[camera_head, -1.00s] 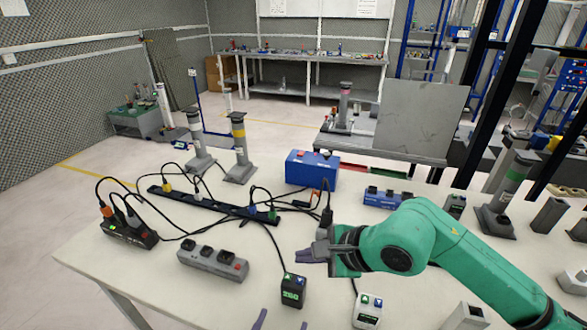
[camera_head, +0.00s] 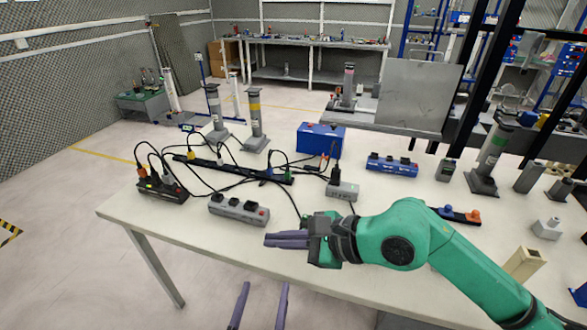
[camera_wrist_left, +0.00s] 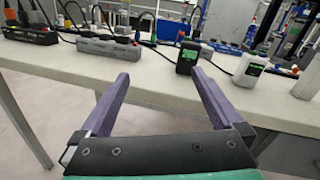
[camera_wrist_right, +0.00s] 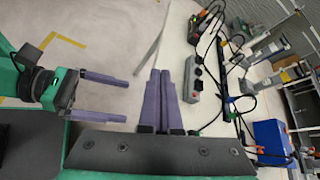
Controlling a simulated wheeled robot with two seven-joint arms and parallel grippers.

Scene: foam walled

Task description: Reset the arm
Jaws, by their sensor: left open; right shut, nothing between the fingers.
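My right arm, green, reaches in from the right in the head view. Its gripper (camera_head: 268,240) is shut, with its purple fingers together and nothing between them, above the table's front part. The same shut fingers show in the right wrist view (camera_wrist_right: 160,74). My left gripper (camera_head: 265,285) is open and empty at the bottom of the head view, in front of the table edge.
The white table (camera_head: 170,218) carries a grey power strip (camera_head: 238,209), a black strip with plugs (camera_head: 162,190), cables and a blue box (camera_head: 320,139). A black box (camera_wrist_left: 188,58) and a white box (camera_wrist_left: 248,69) stand near the front edge. Floor at left is clear.

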